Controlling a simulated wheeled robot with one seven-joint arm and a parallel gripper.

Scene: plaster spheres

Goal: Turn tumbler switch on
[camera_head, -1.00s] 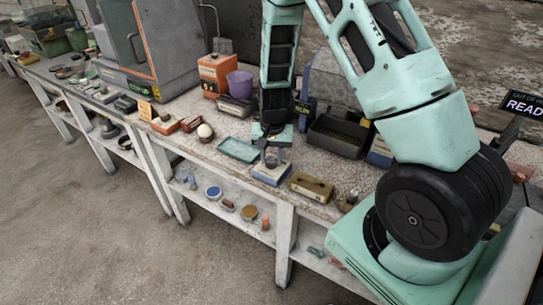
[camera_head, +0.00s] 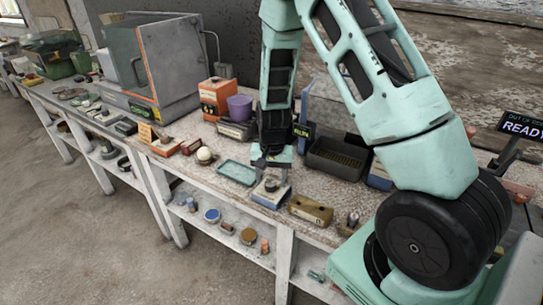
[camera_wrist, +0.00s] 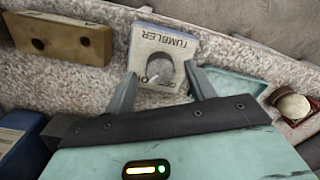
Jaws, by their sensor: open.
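The tumbler switch is a small blue and white box (camera_head: 266,199) near the front edge of the bench. In the wrist view its pale top (camera_wrist: 178,43) reads "TUMBLER", with a dark round part and a small pale lever (camera_wrist: 150,79) at its near side. Lettering beside the lever is partly hidden, and I cannot tell the lever's position. My gripper (camera_head: 271,172) points down just over the box. In the wrist view the open jaws (camera_wrist: 163,88) stand on either side of the lever area with nothing held between them. Contact with the lever cannot be made out.
A teal tray (camera_head: 237,174) lies left of the switch, with a white ball (camera_head: 204,154) beyond it. A tan block with holes (camera_head: 311,209) stands to the right. A dark open bin (camera_head: 338,158) is behind. Bare bench shows between them.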

